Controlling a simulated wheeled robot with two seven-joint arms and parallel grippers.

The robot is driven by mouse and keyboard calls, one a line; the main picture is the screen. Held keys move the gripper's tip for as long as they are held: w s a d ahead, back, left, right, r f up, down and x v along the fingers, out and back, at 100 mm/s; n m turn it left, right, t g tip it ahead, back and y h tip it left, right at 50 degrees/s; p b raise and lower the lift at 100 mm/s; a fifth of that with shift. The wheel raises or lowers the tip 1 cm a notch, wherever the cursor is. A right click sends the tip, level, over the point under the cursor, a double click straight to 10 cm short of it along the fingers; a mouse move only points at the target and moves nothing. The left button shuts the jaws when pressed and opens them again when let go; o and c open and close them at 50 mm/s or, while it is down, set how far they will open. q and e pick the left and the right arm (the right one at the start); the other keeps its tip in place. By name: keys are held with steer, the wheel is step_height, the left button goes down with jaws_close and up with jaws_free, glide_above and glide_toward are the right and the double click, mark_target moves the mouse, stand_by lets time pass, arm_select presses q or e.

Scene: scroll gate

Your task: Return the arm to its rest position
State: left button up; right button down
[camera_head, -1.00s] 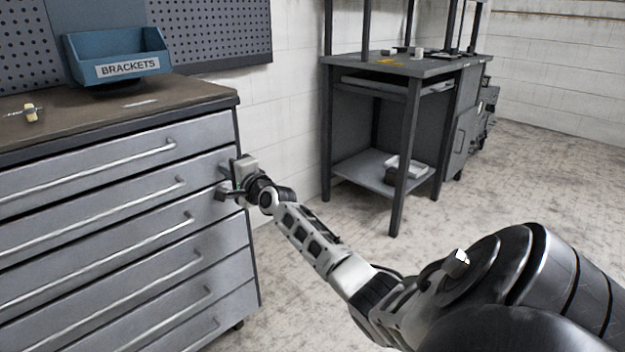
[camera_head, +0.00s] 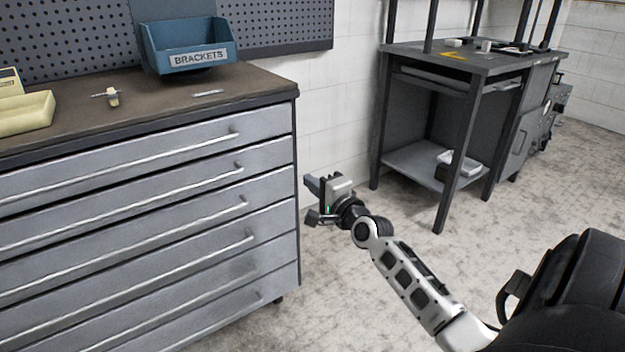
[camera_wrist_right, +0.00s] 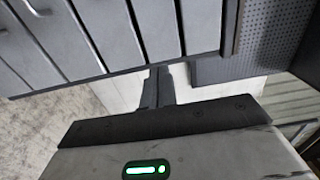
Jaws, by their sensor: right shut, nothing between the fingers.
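My right gripper (camera_head: 311,202) is in the head view, just right of the drawer cabinet's right side, with its fingers pointing left. It is shut and holds nothing. In the right wrist view its fingers (camera_wrist_right: 157,88) show together at the middle, with the cabinet's drawer fronts beyond them. My right arm comes in from the lower right of the head view. My left gripper is not in view.
The grey drawer cabinet (camera_head: 150,215) fills the left, its drawers closed. A dark workbench (camera_head: 465,60) stands at right. Floor between is clear.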

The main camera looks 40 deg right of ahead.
steer(key=shift+s, duration=0.3)
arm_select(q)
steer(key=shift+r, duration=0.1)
arm_select(e)
steer(key=shift+a, duration=0.15)
